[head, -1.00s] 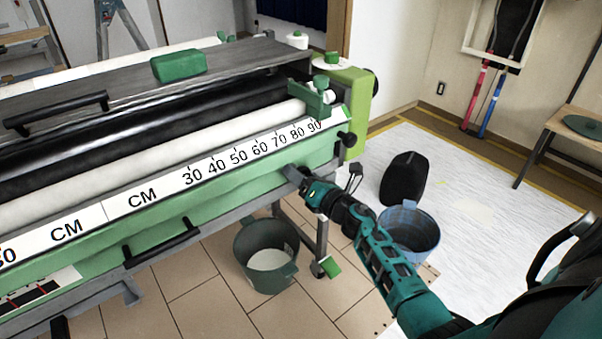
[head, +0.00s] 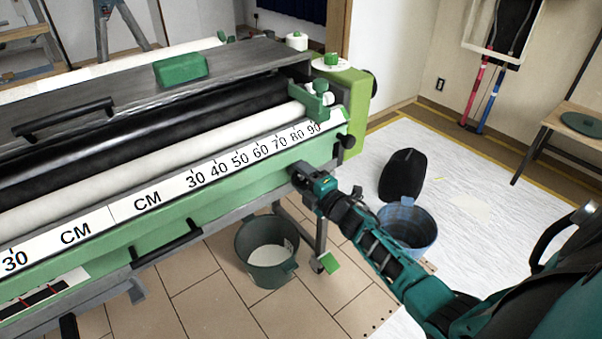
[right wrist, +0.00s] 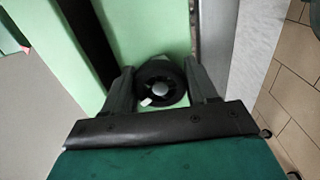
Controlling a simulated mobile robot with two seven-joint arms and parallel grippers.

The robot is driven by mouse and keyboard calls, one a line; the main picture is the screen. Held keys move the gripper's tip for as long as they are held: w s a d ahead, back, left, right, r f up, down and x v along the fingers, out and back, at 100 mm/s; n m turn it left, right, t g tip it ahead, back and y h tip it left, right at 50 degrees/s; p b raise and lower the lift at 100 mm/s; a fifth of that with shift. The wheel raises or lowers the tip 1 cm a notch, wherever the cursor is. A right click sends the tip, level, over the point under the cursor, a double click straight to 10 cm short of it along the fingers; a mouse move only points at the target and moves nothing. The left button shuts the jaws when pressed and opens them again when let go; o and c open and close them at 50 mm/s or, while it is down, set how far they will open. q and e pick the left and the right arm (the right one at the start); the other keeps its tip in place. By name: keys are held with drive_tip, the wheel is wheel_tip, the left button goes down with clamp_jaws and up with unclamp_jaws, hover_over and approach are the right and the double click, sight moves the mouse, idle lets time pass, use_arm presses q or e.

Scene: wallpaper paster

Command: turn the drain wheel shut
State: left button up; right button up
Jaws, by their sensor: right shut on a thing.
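The drain wheel (right wrist: 148,92) is a small black round wheel with a pale hub, seen in the right wrist view on the green side of the pasting machine (head: 150,238). My right gripper (right wrist: 162,84) has one finger on each side of the wheel and is shut on it. In the head view my right gripper (head: 298,176) is at the machine's front right, below the scale strip, and it hides the wheel there. A small white tab shows at the wheel's lower left edge. My left gripper is not in view.
A dark green bucket (head: 251,262) stands on the tiles below the machine's right end, with something pale inside. A blue bucket (head: 424,231) and a black rounded object (head: 402,176) stand to the right. A machine leg (head: 320,236) is close to my right arm.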

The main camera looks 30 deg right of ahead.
drive_tip(key=m+p, duration=0.1)
drive_tip(key=m, duration=0.3)
drive_tip(key=shift+d, duration=0.1)
drive_tip(key=shift+m+p, duration=0.35)
drive_tip(key=shift+m, duration=0.95)
drive_tip(key=o, duration=1)
drive_tip(key=shift+o, duration=0.2)
